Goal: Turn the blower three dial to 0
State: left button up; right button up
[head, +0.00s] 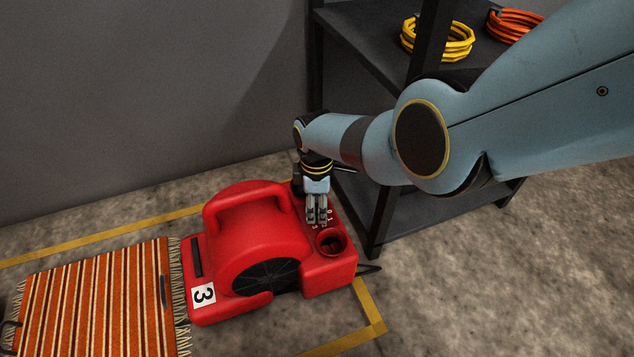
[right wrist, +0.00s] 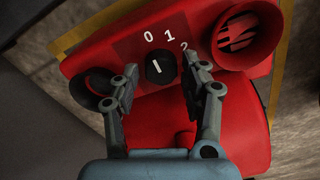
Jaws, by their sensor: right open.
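The red blower three (head: 250,245) stands on the floor in the head view, with a white label "3" (head: 203,295) on its side. Its dial (right wrist: 159,68) is a round black knob with a white pointer line, in the right wrist view. The numbers 0, 1 and a partly covered 2 are printed in an arc above it. The pointer leans up towards the numbers; its exact setting is hard to tell. My right gripper (head: 317,215) is open over the dial, also in the right wrist view (right wrist: 162,75), one finger on each side. In the head view it hides the dial.
A red round socket (head: 331,242) rises beside the dial. A striped orange rug (head: 95,305) lies left of the blower. A dark shelf (head: 375,215) with yellow (head: 437,40) and orange (head: 515,25) coiled cables stands close behind on the right. Yellow tape (head: 370,310) marks the floor.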

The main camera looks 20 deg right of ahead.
aim_at(317, 210)
notch_tip(317, 210, up, 11)
dwell(0.5)
jog(key=shift+r, duration=0.1)
jog(key=shift+s, duration=0.15)
